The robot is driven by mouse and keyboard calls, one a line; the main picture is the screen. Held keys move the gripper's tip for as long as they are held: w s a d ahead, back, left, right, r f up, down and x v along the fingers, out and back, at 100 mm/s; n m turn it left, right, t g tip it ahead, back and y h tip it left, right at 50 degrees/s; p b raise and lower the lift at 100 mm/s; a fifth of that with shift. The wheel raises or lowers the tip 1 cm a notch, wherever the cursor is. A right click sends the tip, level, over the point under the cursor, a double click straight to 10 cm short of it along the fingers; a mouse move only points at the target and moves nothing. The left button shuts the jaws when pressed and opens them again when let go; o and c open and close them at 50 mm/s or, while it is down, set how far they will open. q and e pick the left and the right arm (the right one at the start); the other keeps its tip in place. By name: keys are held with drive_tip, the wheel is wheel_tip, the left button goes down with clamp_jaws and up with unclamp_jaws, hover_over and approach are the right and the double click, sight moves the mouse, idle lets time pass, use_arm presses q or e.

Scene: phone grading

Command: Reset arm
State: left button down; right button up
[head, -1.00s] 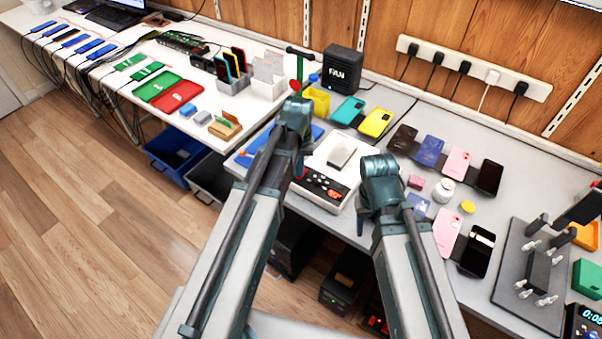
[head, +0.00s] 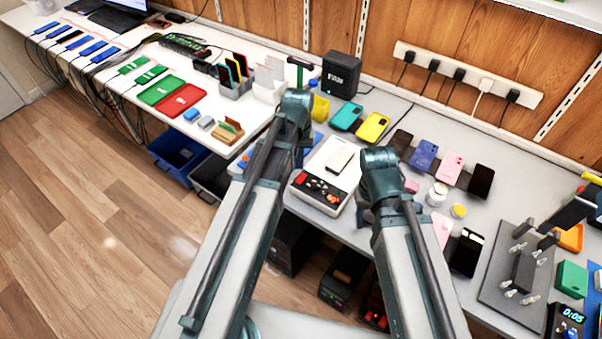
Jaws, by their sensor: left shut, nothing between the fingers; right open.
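The two arms are apart. The gripper fingers of both arms are hidden, and I see nothing held.
Several phones, such as a pink one (head: 452,167), lie right of my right arm. A grey fixture plate (head: 490,290) is at the far right. A black fan box (head: 341,73) stands at the back. Wooden floor (head: 90,230) is clear.

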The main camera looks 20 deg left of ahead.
use_arm(q)
drive_tip(key=shift+r, duration=0.3)
use_arm(e)
drive_tip(key=shift+r, duration=0.3)
